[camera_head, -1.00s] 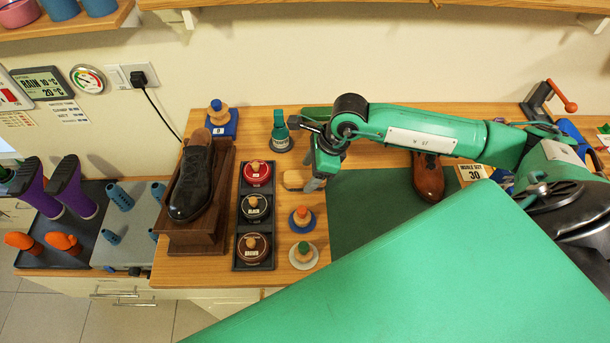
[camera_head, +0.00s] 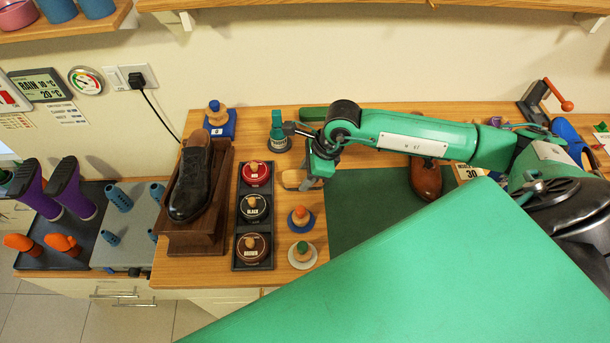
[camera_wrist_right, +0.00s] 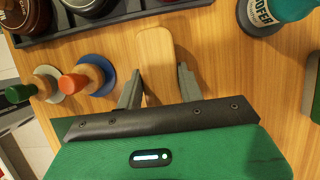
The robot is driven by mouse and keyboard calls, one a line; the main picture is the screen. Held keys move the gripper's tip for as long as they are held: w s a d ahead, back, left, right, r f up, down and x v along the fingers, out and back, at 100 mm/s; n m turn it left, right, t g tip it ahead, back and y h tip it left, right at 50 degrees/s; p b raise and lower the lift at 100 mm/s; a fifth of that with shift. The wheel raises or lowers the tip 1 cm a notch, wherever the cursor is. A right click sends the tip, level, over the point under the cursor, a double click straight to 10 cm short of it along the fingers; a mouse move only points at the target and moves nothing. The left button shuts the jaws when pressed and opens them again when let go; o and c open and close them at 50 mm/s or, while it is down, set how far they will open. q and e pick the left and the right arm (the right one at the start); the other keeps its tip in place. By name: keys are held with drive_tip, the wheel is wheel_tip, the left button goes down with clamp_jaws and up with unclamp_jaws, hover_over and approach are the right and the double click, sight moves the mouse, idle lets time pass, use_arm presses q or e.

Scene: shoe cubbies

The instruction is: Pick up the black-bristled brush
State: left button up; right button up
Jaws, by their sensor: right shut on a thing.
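A light wooden brush back (camera_head: 292,180) lies on the wooden counter to the right of the polish tins; it also shows in the right wrist view (camera_wrist_right: 155,62). Its bristles are hidden beneath it, so I cannot see their colour. My right gripper (camera_head: 308,184) is over its right end in the head view. In the right wrist view, the two grey fingers of the right gripper (camera_wrist_right: 158,88) are on either side of the wooden back, shut on it. Whether it is clear of the counter I cannot tell. My left gripper is not in view.
A black tray (camera_head: 240,213) holds red, black and brown tins to the left. Two round-knobbed daubers, blue (camera_head: 301,217) and white (camera_head: 302,253), stand close in front. A green-capped bottle (camera_head: 279,135) stands behind. A green mat (camera_head: 365,195) lies to the right, beside a brown shoe (camera_head: 426,182).

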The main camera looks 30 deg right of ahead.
wheel_tip(320, 180, up, 20)
drive_tip(key=b, duration=0.3)
idle(0.4)
drive_tip(key=shift+o, duration=1.1)
drive_tip(key=shift+f, duration=0.1)
drive_tip(key=shift+c, duration=0.4)
